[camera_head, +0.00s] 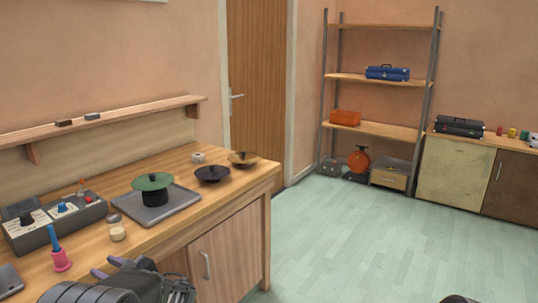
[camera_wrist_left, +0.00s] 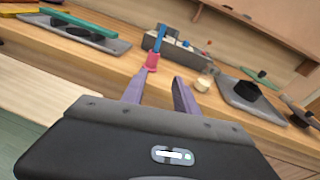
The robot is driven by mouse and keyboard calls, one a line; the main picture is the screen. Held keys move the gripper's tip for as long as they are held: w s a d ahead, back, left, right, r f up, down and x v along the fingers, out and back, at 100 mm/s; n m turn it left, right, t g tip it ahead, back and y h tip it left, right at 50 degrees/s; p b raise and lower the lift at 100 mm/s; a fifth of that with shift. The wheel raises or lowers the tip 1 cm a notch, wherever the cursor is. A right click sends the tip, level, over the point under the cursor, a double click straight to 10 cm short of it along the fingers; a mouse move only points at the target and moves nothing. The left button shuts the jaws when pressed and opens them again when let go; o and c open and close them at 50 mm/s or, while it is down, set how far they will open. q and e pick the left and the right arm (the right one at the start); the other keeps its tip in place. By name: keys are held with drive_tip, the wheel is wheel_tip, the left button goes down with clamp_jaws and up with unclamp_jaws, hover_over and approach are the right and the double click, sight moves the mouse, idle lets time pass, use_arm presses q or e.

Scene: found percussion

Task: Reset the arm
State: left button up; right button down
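My left gripper (camera_head: 106,266) is at the bottom left of the head view, by the front edge of the wooden workbench (camera_head: 221,204). In the left wrist view its two purple fingers (camera_wrist_left: 160,82) stand apart with nothing between them. Beyond the fingertips stands a blue-handled tool with a pink base (camera_wrist_left: 152,62), on the bench; it also shows in the head view (camera_head: 60,260). A gap shows between it and the fingers in the head view. Only a small dark piece, perhaps of my right arm (camera_head: 458,299), shows at the bottom edge; its fingers cannot be made out.
On the bench are a control box (camera_head: 55,222), a small jar (camera_head: 117,230), a grey tray (camera_head: 180,208) with a green-topped black object (camera_head: 154,188), and two cymbal-like discs (camera_head: 212,174) (camera_head: 243,159). Shelves (camera_head: 380,80) and cabinets (camera_head: 455,172) stand far off. The floor between is clear.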

use_arm(q)
drive_tip(key=s+d+f+n+g+h, duration=0.2)
drive_tip(key=s+d+f+n+h, duration=0.15)
drive_tip(key=d+f, duration=0.5)
drive_tip(key=s+d+f+n+g+h, duration=0.15)
drive_tip(key=s+d+f+h, duration=0.3)
drive_tip(key=f, duration=0.65)
drive_tip(key=s+d+f+n+g+h, duration=0.25)
drive_tip(key=s+d+f+h, duration=0.2)
drive_tip(key=d+f, duration=0.4)
drive_tip(key=s+d+f+n+h, duration=0.5)
drive_tip(key=s+d+f+n, duration=0.4)
drive_tip(key=s+d+n, duration=0.15)
drive_tip(key=s+f+n+g+h, duration=0.1)
drive_tip(key=s+f+n, duration=0.2)
drive_tip(key=s+n, duration=0.3)
drive_tip(key=shift+s+d, duration=0.35)
drive_tip(key=shift+s, duration=1.6)
